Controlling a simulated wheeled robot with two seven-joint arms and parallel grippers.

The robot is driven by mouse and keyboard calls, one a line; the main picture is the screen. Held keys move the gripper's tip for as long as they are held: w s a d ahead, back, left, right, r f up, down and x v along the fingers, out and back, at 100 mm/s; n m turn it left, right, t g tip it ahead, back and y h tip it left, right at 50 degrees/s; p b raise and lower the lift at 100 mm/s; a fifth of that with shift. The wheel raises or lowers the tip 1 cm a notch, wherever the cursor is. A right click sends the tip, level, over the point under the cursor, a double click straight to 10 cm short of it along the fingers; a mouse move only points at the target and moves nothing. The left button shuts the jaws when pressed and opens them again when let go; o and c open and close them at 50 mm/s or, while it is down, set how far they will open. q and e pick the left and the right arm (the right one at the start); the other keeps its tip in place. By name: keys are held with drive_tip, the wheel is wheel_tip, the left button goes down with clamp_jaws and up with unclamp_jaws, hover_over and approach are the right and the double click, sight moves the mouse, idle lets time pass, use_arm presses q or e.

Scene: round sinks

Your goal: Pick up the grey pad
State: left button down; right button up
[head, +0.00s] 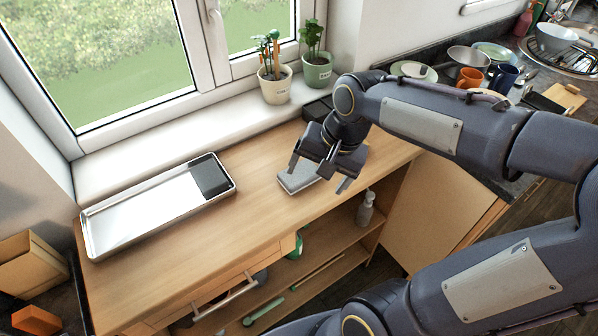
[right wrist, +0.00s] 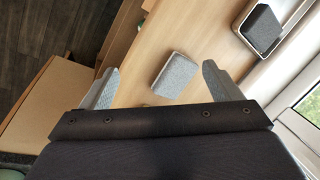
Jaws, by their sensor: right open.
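The grey pad (head: 297,180) is a light grey rectangular block lying on the wooden counter (head: 250,215). It also shows in the right wrist view (right wrist: 174,75), flat on the wood between the finger lines. My right gripper (head: 318,180) is above the pad with its fingers spread and pointing down. In the wrist view its two fingers (right wrist: 160,68) stand apart on either side of the pad with nothing between them held. The gripper hides part of the pad in the head view. My left gripper is not in view.
A metal tray (head: 140,214) with a dark pad (head: 210,178) at its right end lies to the left. Two potted plants (head: 275,86) stand on the windowsill. A dark object (head: 316,107) is behind the gripper. Dishes crowd the sink counter at right.

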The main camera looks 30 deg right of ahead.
sight(299, 172)
drive_tip(key=w+f+m+g, duration=0.1)
drive_tip(key=w+m, duration=0.1)
drive_tip(key=w, duration=0.1)
drive_tip(key=w+d+f+m+h, duration=0.1)
drive_tip(key=w+m, duration=0.1)
drive_tip(key=w, duration=0.2)
drive_tip(key=w+d+f+m+g+h+p, duration=0.1)
drive_tip(key=w+f+m, duration=0.1)
drive_tip(key=w+m, duration=0.1)
drive_tip(key=shift+w+d+g, duration=0.2)
drive_tip(key=shift+w+g, duration=0.1)
drive_tip(key=shift+w, duration=0.3)
drive_tip(key=shift+w+f+m, duration=0.1)
drive_tip(key=shift+f+m, duration=0.2)
drive_tip(key=shift+f, duration=0.1)
wheel_tip(299, 172, down, 7)
drive_tip(key=shift+w+f+p, duration=0.15)
drive_tip(key=shift+p, duration=0.8)
drive_tip(key=c, duration=1.2)
drive_tip(key=shift+o, duration=0.2)
drive_tip(key=shift+r, duration=0.75)
drive_tip(key=s+a+r+b, duration=0.3)
drive_tip(key=s+a+r, duration=0.4)
drive_tip(key=s+r, duration=0.4)
drive_tip(key=shift+s+a+r+b, duration=0.15)
drive_tip(key=shift+s+r+b, duration=0.15)
drive_tip(key=shift+s+b, duration=0.15)
